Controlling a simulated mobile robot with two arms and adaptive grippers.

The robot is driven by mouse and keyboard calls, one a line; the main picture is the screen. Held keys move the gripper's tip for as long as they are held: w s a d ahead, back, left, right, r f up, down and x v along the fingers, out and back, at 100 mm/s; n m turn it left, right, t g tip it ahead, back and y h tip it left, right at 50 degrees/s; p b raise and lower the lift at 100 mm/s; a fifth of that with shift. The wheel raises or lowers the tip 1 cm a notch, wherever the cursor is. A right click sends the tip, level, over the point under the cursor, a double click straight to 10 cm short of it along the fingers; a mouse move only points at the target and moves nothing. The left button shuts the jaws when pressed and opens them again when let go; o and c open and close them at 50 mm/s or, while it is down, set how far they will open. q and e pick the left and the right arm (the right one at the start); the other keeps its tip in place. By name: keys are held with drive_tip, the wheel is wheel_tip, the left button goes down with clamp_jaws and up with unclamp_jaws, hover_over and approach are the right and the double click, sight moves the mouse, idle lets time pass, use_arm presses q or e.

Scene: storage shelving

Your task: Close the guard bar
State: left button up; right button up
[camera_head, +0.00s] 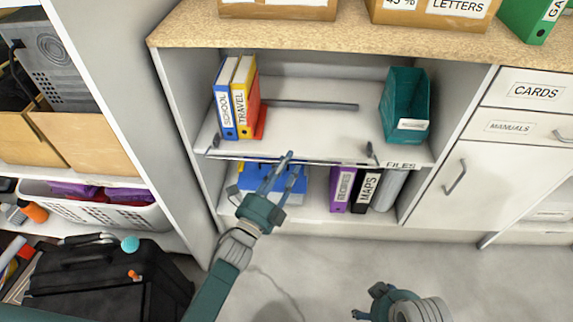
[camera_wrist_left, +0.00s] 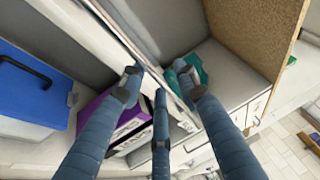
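The guard bar (camera_head: 332,163) looks like the thin light rail running along the front edge of the middle shelf, low at shelf level. Dark brackets stand near its left end (camera_head: 214,143) and right end (camera_head: 370,151). My left gripper (camera_head: 290,161) is at the rail, left of its middle. In the left wrist view, its fingers (camera_wrist_left: 160,84) are spread, with the pale rail (camera_wrist_left: 120,34) running diagonally between them. I cannot tell whether they touch it.
School and travel binders (camera_head: 235,98) stand at the shelf's left, a teal file holder (camera_head: 406,105) at its right. A dark strip (camera_head: 310,105) lies farther back. Below are a blue box (camera_head: 293,185) and purple binder (camera_head: 343,188). Open floor (camera_head: 310,262) lies in front.

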use_arm(q)
drive_tip(key=v, duration=1.2)
drive_tip(key=shift+f, duration=0.1)
